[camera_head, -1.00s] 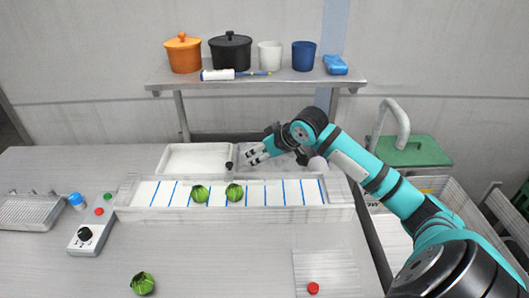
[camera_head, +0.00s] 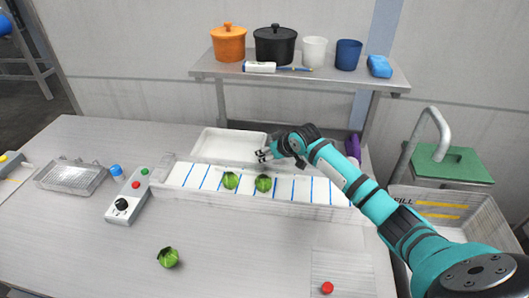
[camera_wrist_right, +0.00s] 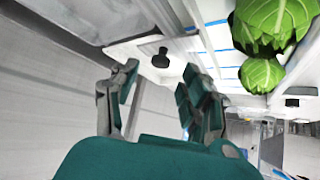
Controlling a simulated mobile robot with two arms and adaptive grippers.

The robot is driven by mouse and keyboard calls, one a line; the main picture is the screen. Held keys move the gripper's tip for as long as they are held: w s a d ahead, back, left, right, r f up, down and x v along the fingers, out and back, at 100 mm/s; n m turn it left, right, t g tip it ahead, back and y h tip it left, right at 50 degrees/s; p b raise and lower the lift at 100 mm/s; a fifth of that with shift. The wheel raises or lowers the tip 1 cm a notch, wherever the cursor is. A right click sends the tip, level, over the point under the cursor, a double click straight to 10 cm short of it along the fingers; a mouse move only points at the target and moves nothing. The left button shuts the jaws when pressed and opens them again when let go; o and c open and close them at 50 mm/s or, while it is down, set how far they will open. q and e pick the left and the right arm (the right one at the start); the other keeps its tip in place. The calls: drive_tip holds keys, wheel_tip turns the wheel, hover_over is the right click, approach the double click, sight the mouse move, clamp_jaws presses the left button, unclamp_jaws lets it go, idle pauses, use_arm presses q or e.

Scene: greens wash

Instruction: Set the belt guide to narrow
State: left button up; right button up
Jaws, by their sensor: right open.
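The belt guide is a pale rail along the belt's back edge, mostly hidden by my right gripper in the head view. A black knob (camera_wrist_right: 160,58) on it shows in the right wrist view. The white belt (camera_head: 300,188) has blue cross lines and carries two green cabbages (camera_head: 230,180) (camera_head: 263,183), also large at upper right in the wrist view (camera_wrist_right: 262,74). My right gripper (camera_head: 263,155) is over the belt's back edge, behind the right cabbage. Its fingers (camera_wrist_right: 160,98) are apart and empty, with the knob beyond them. My left gripper is not in view.
A control box (camera_head: 125,200) with a black dial stands left of the belt. A white tray (camera_head: 225,133) lies behind it. A third cabbage (camera_head: 168,258) and a red button (camera_head: 327,288) are in front. A shelf (camera_head: 300,80) with pots and cups stands at the back.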

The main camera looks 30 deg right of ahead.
sight(262, 155)
drive_tip(key=shift+x, duration=1.65)
drive_tip(key=shift+c, duration=0.2)
clamp_jaws()
